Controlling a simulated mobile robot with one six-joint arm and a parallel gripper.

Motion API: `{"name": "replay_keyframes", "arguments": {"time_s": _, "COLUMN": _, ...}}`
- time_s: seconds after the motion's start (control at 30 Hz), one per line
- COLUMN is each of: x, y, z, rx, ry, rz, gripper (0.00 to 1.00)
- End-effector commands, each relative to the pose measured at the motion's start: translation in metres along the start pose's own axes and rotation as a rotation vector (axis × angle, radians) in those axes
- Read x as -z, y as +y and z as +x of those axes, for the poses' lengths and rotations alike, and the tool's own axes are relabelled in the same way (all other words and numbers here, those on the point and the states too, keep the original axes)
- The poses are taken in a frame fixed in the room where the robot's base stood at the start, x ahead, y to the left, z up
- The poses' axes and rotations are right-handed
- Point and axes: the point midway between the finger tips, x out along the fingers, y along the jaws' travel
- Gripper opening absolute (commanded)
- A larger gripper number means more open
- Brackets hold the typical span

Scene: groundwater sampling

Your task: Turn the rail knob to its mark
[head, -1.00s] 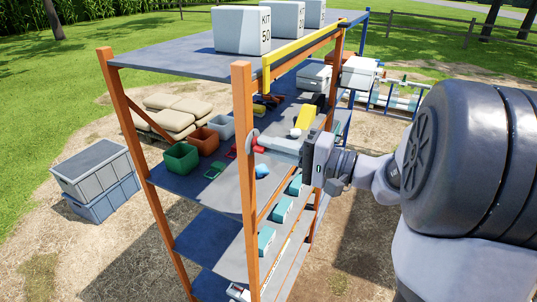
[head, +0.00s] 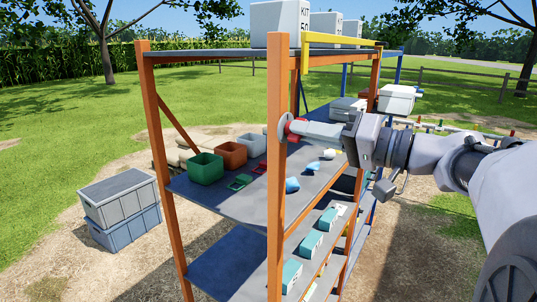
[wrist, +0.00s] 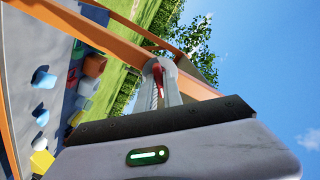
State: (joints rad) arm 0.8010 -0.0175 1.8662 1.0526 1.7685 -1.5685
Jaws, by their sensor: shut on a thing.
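The rail knob (head: 295,130) is red and sits at the front orange post of the rack, with a round pale grey plate (head: 282,132) behind it. In the wrist view the red knob (wrist: 158,74) shows between the far ends of my two fingers, in front of the round plate (wrist: 150,66). My gripper (head: 303,130) reaches in from the right and is shut on the knob. The fingers hide part of the knob. I cannot make out its mark or how far it is turned.
The rack's upper shelf (head: 225,52) carries white kit boxes (head: 275,18). Green (head: 206,170) and orange bins (head: 232,155) stand on the shelf below, left of the post. Grey-blue crates (head: 120,195) stand on the ground at left.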

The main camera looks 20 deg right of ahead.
Motion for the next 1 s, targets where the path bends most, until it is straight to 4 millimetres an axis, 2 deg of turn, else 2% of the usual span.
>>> {"name": "replay_keyframes", "arguments": {"time_s": 0.13, "x": -0.0051, "y": 0.0056, "z": -0.0001, "rx": 0.001, "ry": 0.001, "rz": -0.104, "gripper": 0.00}}
{"name": "replay_keyframes", "arguments": {"time_s": 1.0, "x": -0.0023, "y": 0.0027, "z": 0.0000, "rx": 0.000, "ry": 0.000, "rz": -0.822, "gripper": 0.00}}
